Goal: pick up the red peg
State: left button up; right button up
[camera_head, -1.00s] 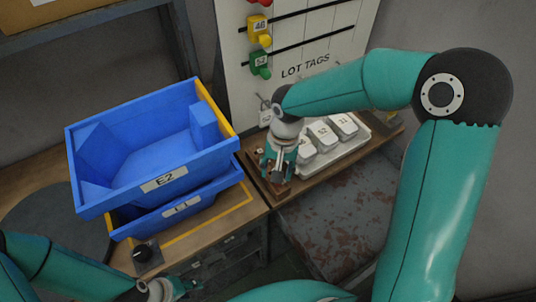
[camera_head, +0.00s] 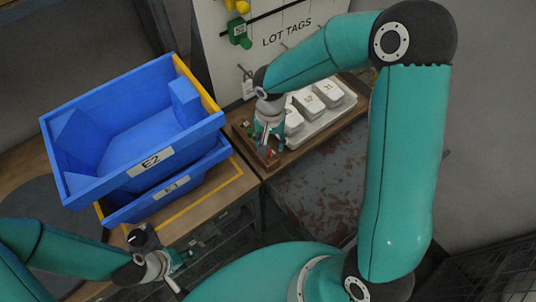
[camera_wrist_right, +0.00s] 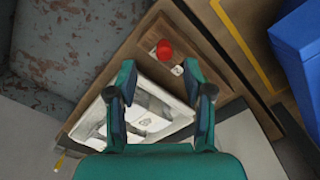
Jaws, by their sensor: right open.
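The red peg (camera_wrist_right: 165,49) shows in the right wrist view as a round red top on a brown wooden board (camera_wrist_right: 148,40). A small white piece with a dark mark lies beside it. My right gripper (camera_wrist_right: 160,72) is open and empty, pointing down at the board, with the peg just beyond its fingertips and nearer the right finger. In the head view my right gripper (camera_head: 267,148) is low over the board by the tag panel; the peg is hard to make out there. My left gripper (camera_head: 182,262) is at the bottom left, away from the board; its jaws are unclear.
A white tray (camera_head: 320,126) with several numbered pieces stands right beside the right gripper. Blue bins (camera_head: 130,135) marked E2 and E1 are stacked on the left. The LOT TAGS panel (camera_head: 230,75) rises behind.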

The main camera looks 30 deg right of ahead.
jog(key=f, duration=0.1)
jog(key=f+b, duration=0.1)
jog(key=f, duration=0.3)
jog(key=shift+w+a+f+b, duration=0.1)
jog(key=shift+w+a+b, duration=0.05)
jog(key=shift+w+b, duration=0.2)
jog(key=shift+s, duration=0.1)
jog(key=c, duration=0.9)
